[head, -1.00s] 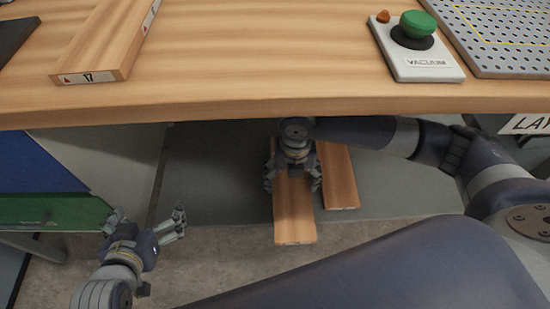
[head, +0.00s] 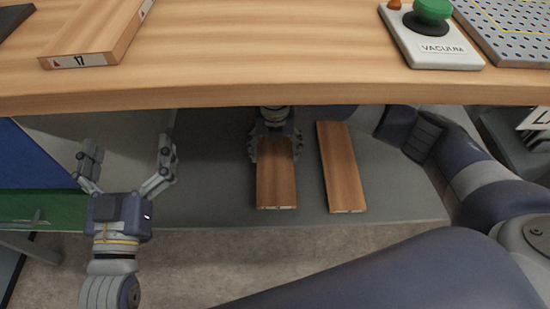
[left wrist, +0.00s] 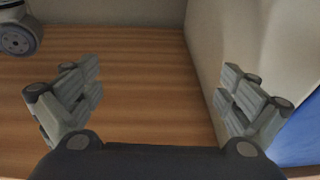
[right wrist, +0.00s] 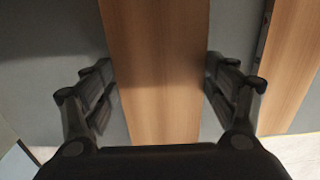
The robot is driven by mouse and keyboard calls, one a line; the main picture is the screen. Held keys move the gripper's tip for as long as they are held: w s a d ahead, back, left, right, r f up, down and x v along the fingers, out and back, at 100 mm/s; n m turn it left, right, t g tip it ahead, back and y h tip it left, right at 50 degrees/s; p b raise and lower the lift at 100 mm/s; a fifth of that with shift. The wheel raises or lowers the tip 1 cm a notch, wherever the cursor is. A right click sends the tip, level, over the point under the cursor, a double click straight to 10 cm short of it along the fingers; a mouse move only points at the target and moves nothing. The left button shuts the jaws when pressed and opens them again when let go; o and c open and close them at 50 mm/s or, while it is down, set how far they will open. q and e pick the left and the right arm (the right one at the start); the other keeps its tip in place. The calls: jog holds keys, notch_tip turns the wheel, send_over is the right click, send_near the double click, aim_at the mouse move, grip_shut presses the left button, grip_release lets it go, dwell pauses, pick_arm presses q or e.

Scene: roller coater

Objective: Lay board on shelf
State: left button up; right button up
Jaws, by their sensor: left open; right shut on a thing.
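My right gripper (head: 275,145) is shut on a wooden board (head: 277,187), over the grey shelf (head: 215,205) under the table. In the right wrist view this board (right wrist: 155,70) runs between the two fingers. I cannot tell whether it touches the shelf. A second board (head: 342,165) lies on the shelf to the right, with a gap between the two; it also shows in the right wrist view (right wrist: 290,75). My left gripper (head: 125,160) is open and empty, left of the shelf boards. Its spread fingers also show in the left wrist view (left wrist: 160,100).
The wooden tabletop (head: 240,60) overhangs the shelf. On it are a board marked 17 (head: 95,35), a vacuum button box (head: 430,40) and a perforated plate (head: 515,35). A blue and green cabinet (head: 35,170) stands at the left.

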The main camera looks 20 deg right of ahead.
aim_at(275, 154)
notch_tip(275, 154, down, 3)
jog(key=shift+f+b, duration=0.2)
jog(key=shift+b, duration=0.65)
pick_arm(q)
jog(key=s+r+t+h, duration=0.1)
jog(key=s+r+t, duration=0.2)
jog(key=r, duration=0.4)
jog(key=shift+s+r+t+h, duration=0.2)
jog(key=shift+t+h, duration=0.1)
jog(key=shift+t, duration=0.6)
jog(key=shift+d, duration=0.1)
pick_arm(e)
jog(key=shift+f, duration=0.1)
jog(key=o, duration=1.2)
pick_arm(q)
jog(key=shift+w+f, duration=0.15)
jog(key=shift+f, duration=0.05)
pick_arm(e)
jog(key=shift+o, duration=0.5)
